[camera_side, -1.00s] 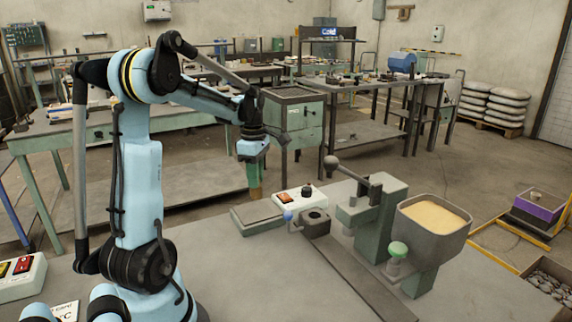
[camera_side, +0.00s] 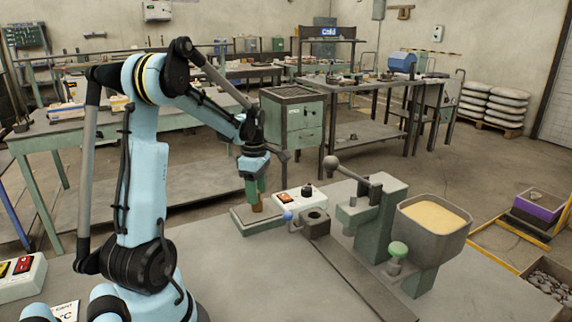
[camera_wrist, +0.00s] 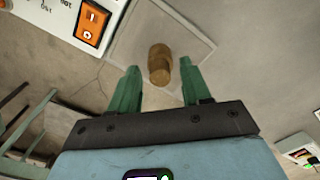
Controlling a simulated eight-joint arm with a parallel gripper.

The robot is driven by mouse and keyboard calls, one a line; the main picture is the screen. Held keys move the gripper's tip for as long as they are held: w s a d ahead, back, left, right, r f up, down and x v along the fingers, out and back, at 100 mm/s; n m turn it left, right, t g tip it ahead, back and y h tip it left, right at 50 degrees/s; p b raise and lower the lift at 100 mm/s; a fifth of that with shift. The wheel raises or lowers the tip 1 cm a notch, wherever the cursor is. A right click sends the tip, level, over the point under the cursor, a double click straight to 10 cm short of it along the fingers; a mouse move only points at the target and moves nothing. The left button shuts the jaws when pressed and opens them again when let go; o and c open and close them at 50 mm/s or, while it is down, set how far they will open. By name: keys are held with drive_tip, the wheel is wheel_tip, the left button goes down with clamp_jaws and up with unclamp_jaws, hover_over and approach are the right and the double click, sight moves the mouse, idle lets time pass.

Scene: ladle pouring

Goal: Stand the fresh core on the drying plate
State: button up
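The fresh core (camera_side: 257,204) is a small tan-brown cylinder. It appears to stand upright on the drying plate (camera_side: 262,226), a flat grey-green slab; the exact contact is hard to see. In the wrist view the core (camera_wrist: 160,64) is over the pale plate (camera_wrist: 196,42). My gripper (camera_side: 257,190) is just above the plate with its green fingers pointing down around the core's top. In the wrist view my gripper (camera_wrist: 158,78) is open, with a visible gap on each side of the core.
A white control box (camera_side: 300,199) with an orange switch stands close behind the plate. To the right are a dark block with a round hole (camera_side: 315,222), a lever press (camera_side: 375,210) and a sand-filled hopper (camera_side: 432,222). The bench in front of the plate is clear.

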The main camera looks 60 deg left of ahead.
drive_tip(key=shift+r, duration=0.1)
wheel_tip(320, 180, up, 12)
idle(0.8)
drive_tip(key=shift+r, duration=0.1)
